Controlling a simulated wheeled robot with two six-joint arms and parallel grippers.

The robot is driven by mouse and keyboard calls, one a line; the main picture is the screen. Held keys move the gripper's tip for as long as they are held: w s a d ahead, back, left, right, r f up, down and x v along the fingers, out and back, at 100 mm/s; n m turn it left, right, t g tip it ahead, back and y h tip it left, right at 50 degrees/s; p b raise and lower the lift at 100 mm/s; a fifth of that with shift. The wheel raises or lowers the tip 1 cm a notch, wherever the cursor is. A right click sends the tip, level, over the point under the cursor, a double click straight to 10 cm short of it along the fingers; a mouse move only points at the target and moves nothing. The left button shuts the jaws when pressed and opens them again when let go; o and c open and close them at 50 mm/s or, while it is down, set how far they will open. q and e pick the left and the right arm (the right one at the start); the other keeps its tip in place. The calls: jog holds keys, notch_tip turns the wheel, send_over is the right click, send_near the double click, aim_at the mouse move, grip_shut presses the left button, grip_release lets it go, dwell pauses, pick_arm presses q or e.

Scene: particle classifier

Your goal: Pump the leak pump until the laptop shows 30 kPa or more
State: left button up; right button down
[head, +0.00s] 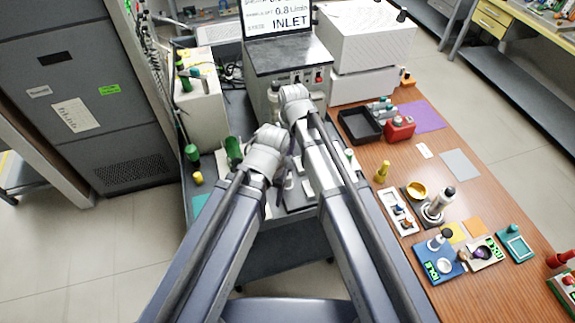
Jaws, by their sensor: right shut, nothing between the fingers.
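The laptop screen (278,22) stands on the dark-topped instrument box at the back. Its top is cut off; its lower lines read 0.8 L/min and INLET. I cannot pick out the leak pump with certainty; my arms cover the middle of the bench. My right gripper (293,92) is at the front of the instrument box, shut and empty, its fingers mostly hidden by the wrist. My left gripper (267,148) is lower and to its left, over the dark bench; its fingers are hidden, so its opening does not show.
A white box (366,35) stands right of the instrument box (290,52). The wooden table at right holds a black tray (359,126), a red container (399,128), a white cylinder on a dark base (437,203) and a blue block (438,260). Green bottles (233,151) stand at left.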

jog(key=shift+w+a+f+b, duration=0.1)
jog(key=shift+w+f+b, duration=0.05)
jog(key=shift+f+b, duration=1.55)
jog(key=shift+w+a+f+b, duration=0.1)
jog(key=shift+w+f+b, duration=0.05)
jog(key=shift+f+b, duration=1.5)
notch_tip(320, 180, down, 4)
jog(key=b, duration=0.4)
jog(key=shift+r+p, duration=0.35)
jog(key=shift+p, duration=0.1)
jog(key=s, duration=0.1)
jog(key=s+d+r+p, duration=0.1)
jog(key=s, duration=0.1)
jog(key=shift+d, duration=0.15)
jog(key=shift+w, duration=0.15)
notch_tip(320, 180, up, 8)
jog(key=p, duration=0.8)
send_over(288, 167)
jog(key=s+d, duration=0.2)
jog(key=s, duration=0.2)
jog(key=shift+w+a+f, duration=0.1)
jog(key=shift+w+a, duration=0.05)
jog(key=shift+a, duration=0.05)
